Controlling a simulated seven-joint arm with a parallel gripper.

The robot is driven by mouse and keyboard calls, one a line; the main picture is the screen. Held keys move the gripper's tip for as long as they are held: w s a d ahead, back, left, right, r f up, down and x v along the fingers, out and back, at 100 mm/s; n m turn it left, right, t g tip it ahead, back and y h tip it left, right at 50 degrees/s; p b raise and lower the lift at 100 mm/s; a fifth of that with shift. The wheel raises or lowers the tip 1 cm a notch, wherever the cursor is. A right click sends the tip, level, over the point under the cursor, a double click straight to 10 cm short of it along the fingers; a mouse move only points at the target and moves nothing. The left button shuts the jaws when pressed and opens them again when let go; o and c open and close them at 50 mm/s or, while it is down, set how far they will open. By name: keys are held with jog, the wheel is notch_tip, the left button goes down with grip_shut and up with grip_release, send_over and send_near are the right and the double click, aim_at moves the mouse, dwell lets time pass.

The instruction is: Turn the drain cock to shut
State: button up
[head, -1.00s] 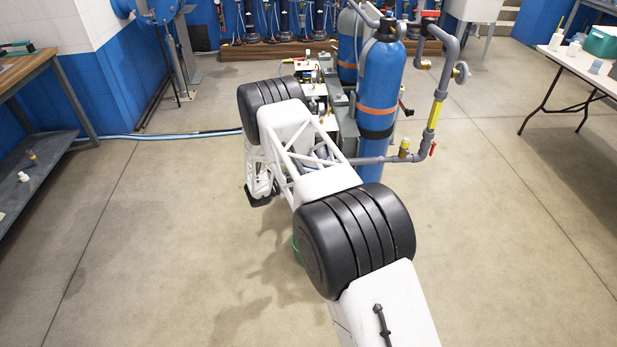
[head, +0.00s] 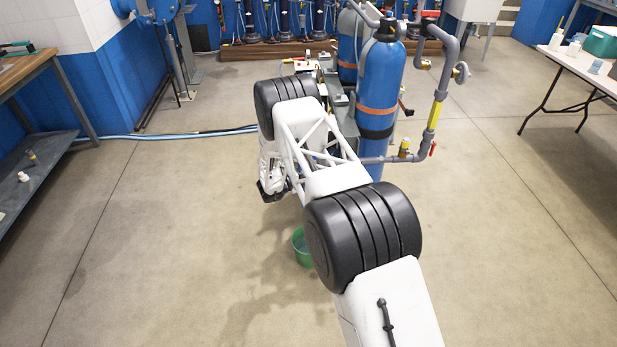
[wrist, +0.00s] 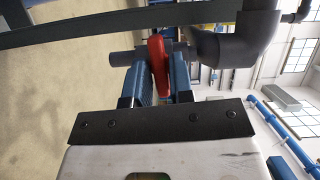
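A red lever handle (wrist: 158,62), which looks like the drain cock's, stands across a grey pipe (wrist: 122,58) in the wrist view. The two blue fingers of my gripper (wrist: 163,84) lie on either side of the lever, with its near end between them. The gaps beside it are very narrow, and I cannot tell whether the fingers press on it. In the head view my arm hides the fingers and this lever.
A blue cylinder (head: 380,85) stands right of my forearm, with grey pipework and another red handle (head: 433,149) beside it. A green bowl (head: 301,250) is on the floor, partly behind my arm. A thick grey elbow (wrist: 222,46) is close to the right finger. Floor at left is clear.

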grip_shut()
jog(key=shift+m, duration=0.4)
jog(key=shift+o, duration=2)
grip_release()
jog(key=shift+a, duration=0.15)
jog(key=v, duration=0.7)
jog(key=shift+s+a, duration=0.2)
jog(key=shift+a, duration=0.05)
jog(key=shift+f, duration=0.1)
